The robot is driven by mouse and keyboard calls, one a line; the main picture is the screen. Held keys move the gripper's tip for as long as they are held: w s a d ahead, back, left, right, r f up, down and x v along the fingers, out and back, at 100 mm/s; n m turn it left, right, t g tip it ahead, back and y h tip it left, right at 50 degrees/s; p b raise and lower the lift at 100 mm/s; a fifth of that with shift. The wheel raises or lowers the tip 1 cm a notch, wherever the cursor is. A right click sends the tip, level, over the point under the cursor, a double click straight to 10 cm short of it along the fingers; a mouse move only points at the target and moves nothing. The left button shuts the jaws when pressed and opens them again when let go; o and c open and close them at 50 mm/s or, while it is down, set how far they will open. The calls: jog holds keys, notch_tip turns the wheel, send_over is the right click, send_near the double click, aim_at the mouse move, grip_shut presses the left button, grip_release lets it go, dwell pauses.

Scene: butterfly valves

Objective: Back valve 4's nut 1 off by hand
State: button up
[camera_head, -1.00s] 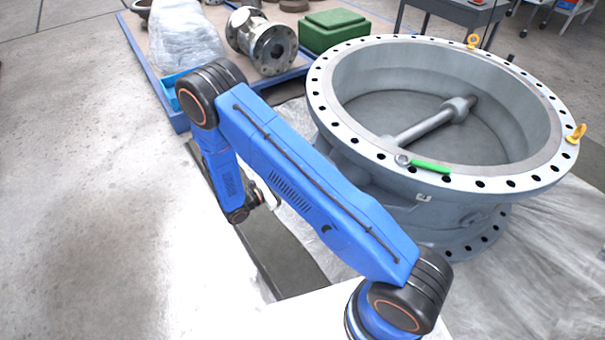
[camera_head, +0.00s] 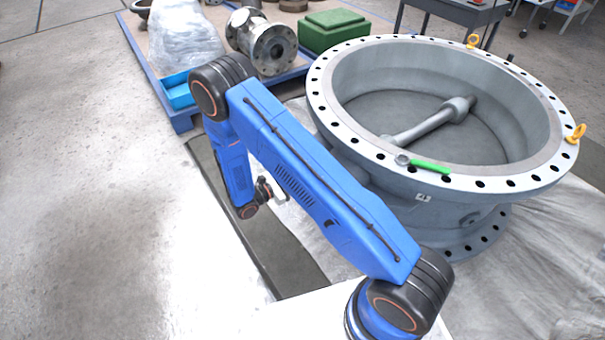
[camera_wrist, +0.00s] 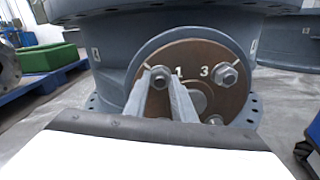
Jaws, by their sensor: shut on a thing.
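Nut 1 (camera_wrist: 160,77) sits left of the figure 1, partly hidden by the fingers. Another nut (camera_wrist: 226,75) is beside the figure 3, and one more (camera_wrist: 215,120) is lower down. My gripper (camera_wrist: 160,82) has one finger on each side of nut 1 and is shut on it. Whether the nut is still on its stud's thread is not visible.
A green-handled tool (camera_head: 430,167) lies on the valve's top flange, with yellow lifting eyes (camera_head: 575,133) at the rim. A pallet (camera_head: 180,120) with wrapped goods, a metal pipe fitting (camera_head: 262,42) and a green block (camera_head: 333,30) stand behind. Floor at left is clear.

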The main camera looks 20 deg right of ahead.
jog(key=shift+n, duration=0.4)
jog(key=n, duration=2.3)
jog(key=shift+a, duration=0.1)
jog(key=shift+n, duration=0.4)
jog(key=o, duration=1.1)
jog(key=shift+c, duration=0.2)
jog(key=v, duration=1.7)
jog(key=shift+a, duration=0.2)
